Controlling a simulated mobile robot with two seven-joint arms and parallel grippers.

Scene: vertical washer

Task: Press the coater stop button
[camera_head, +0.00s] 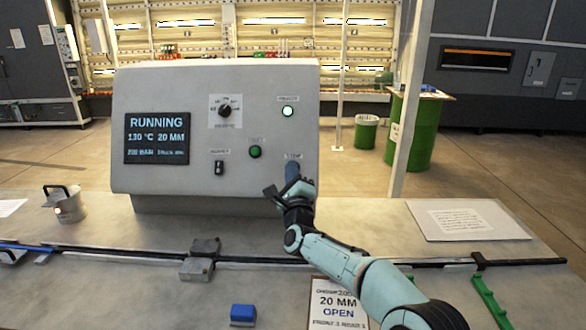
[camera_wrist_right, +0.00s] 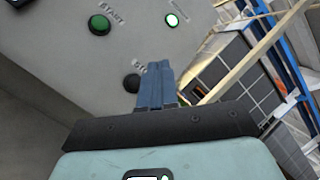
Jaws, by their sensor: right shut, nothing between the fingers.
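The grey control panel (camera_head: 255,100) stands on the bench, and its screen (camera_head: 157,138) reads RUNNING, 130 °C, 20 MM. The stop button is hidden behind my right gripper (camera_head: 292,170) in the head view, just under the STOP label (camera_head: 293,156). In the right wrist view a dark round stop button (camera_wrist_right: 131,83) shows beside the blue fingers of my right gripper (camera_wrist_right: 157,84), partly covered by them. The fingers are shut and empty, close to the panel face. I cannot tell whether they touch the button. My left gripper is out of view.
The green start button (camera_head: 255,152), a lit white indicator (camera_head: 288,111), a black knob (camera_head: 225,111) and a small switch (camera_head: 219,167) share the panel.

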